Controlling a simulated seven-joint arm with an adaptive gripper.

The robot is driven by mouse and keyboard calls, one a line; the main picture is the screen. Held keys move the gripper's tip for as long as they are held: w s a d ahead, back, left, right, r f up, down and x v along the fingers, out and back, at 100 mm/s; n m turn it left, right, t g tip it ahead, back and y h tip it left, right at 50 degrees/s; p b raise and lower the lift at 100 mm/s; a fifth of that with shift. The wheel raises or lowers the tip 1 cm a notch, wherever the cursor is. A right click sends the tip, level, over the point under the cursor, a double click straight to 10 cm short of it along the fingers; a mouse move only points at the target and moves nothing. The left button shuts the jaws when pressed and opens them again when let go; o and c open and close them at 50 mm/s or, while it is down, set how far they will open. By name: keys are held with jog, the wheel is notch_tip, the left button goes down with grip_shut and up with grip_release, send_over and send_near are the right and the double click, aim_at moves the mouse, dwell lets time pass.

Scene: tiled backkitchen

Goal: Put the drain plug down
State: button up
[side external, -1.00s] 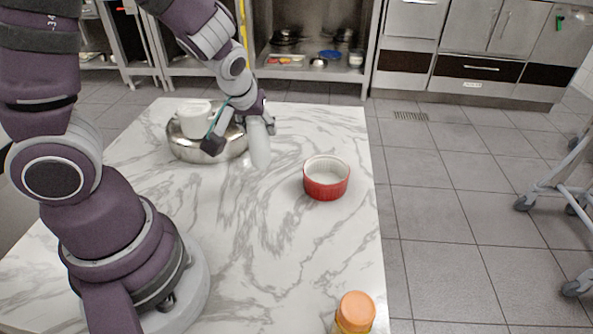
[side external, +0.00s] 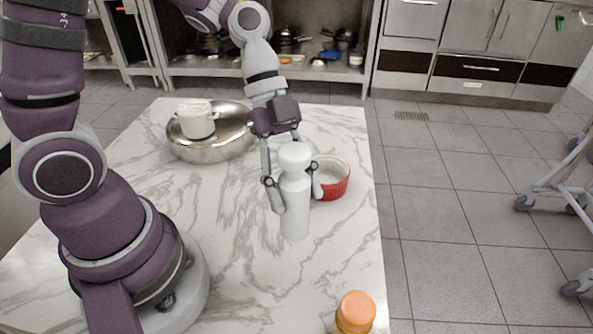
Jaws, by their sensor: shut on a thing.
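A white, bottle-shaped thing (side external: 294,211) with a rounded top stands out in the middle of the side external view. I see no other thing that looks like a drain plug. My gripper (side external: 294,196) points down and is shut on this white thing, one finger on each side of its body. The thing is upright. I cannot tell whether its base touches the marble table (side external: 215,235) or is just above it.
A red ramekin (side external: 332,180) is close behind and right of the held thing, partly hidden by it. A steel pan (side external: 215,148) with a white pot (side external: 196,119) is at the back left. An orange-lidded jar (side external: 355,311) stands at the front right. The front middle is clear.

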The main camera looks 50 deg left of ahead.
aim_at(293, 231)
jog(key=shift+m, duration=0.3)
notch_tip(293, 231, down, 8)
jog(key=shift+s+r, duration=0.1)
jog(key=shift+r, duration=0.05)
jog(key=o, duration=1.2)
jog(key=s+a+r+n+t+y, duration=0.1)
jog(key=a+r+n+t+y, duration=0.1)
jog(key=n, duration=0.5)
jog(key=a+r+n+t+y, duration=0.2)
jog(key=a+r+n, duration=0.2)
jog(key=r+n, duration=0.2)
jog(key=s+a+r+n+t+y, duration=0.1)
jog(key=a+r+n+t+y, duration=0.1)
jog(key=r+n, duration=0.4)
jog(key=shift+s+a+r+n+t, duration=0.2)
jog(key=shift+a+n, duration=0.1)
jog(key=shift+n, duration=0.1)
jog(key=shift+s+a+r+n+t, duration=0.1)
jog(key=shift+a+n+t, duration=0.15)
jog(key=shift+n, duration=0.15)
